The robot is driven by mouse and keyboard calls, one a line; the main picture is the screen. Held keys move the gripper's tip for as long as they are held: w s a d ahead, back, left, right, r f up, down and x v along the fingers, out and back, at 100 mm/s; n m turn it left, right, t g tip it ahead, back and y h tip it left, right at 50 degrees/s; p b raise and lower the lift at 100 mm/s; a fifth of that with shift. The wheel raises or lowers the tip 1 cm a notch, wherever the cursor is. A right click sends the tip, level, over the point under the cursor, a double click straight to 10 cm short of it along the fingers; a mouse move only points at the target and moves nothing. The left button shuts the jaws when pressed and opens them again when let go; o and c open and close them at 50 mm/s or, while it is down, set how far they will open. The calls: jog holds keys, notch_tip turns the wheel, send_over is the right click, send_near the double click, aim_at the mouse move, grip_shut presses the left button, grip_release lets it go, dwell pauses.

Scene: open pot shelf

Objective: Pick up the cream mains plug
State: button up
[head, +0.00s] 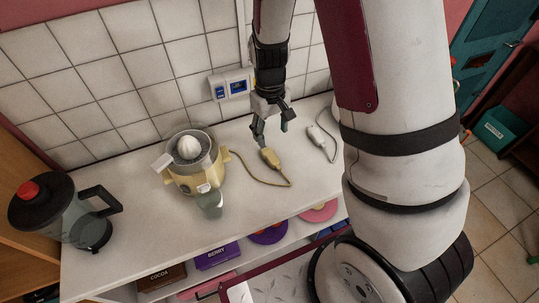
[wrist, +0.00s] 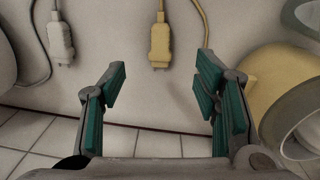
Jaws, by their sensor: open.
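The cream mains plug (head: 270,158) lies on the white counter with its cord curling away to the juicer. In the wrist view the cream plug (wrist: 159,47) sits just past the fingertips, roughly midway between them. My gripper (head: 271,132) is close above the plug in the head view. In the wrist view my gripper (wrist: 162,80) has its green-padded fingers spread wide, with nothing between them. The plug appears apart from both fingers.
A white plug (head: 317,134) lies on the counter to the right; it is at upper left in the wrist view (wrist: 60,42). The cream juicer (head: 190,176) stands to the left. A wall socket (head: 232,85) is behind. A blender jug (head: 75,215) stands at the far left.

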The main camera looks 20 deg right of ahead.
send_over(272, 157)
jog(key=f, duration=0.6)
jog(key=shift+s+f, duration=0.2)
jog(key=shift+f, duration=0.05)
jog(key=shift+w+f+p, duration=0.15)
jog(key=shift+f+p, duration=0.2)
jog(key=shift+f, duration=1.1)
jog(key=shift+w+f+p, duration=0.15)
jog(key=shift+f+p, duration=0.2)
jog(key=shift+f, duration=1.05)
grip_shut()
